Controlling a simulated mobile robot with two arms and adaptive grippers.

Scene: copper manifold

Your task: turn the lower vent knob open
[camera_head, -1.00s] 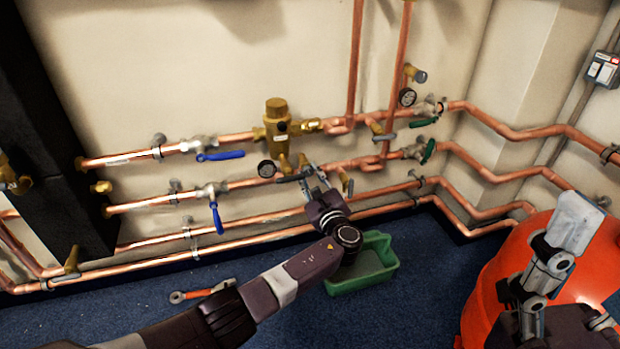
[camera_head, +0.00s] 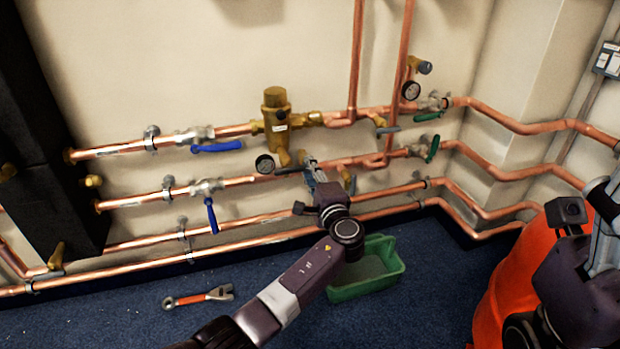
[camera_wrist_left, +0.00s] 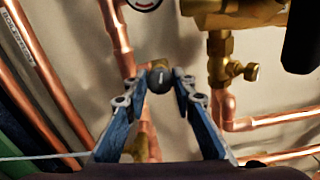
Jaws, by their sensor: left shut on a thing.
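The lower vent knob, a small dark round knob (camera_wrist_left: 160,79), sits between my left fingertips in the left wrist view. It is on a brass fitting below the copper pipe. My left gripper (camera_wrist_left: 161,84) is shut on it, with a blue-grey finger on each side. In the head view my left gripper (camera_head: 311,168) is at the pipes just right of the lower gauge (camera_head: 265,164), and it hides the knob there. My right gripper (camera_head: 602,228) is partly cut off at the right edge; its fingertips do not show clearly.
A brass valve body (camera_head: 277,122) stands above the left gripper. Blue levers (camera_head: 217,147) are to the left and green handles (camera_head: 433,148) to the right. A green tray (camera_head: 347,292) and an orange-handled wrench (camera_head: 198,296) lie on the blue floor. An orange rounded object (camera_head: 505,285) is at right.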

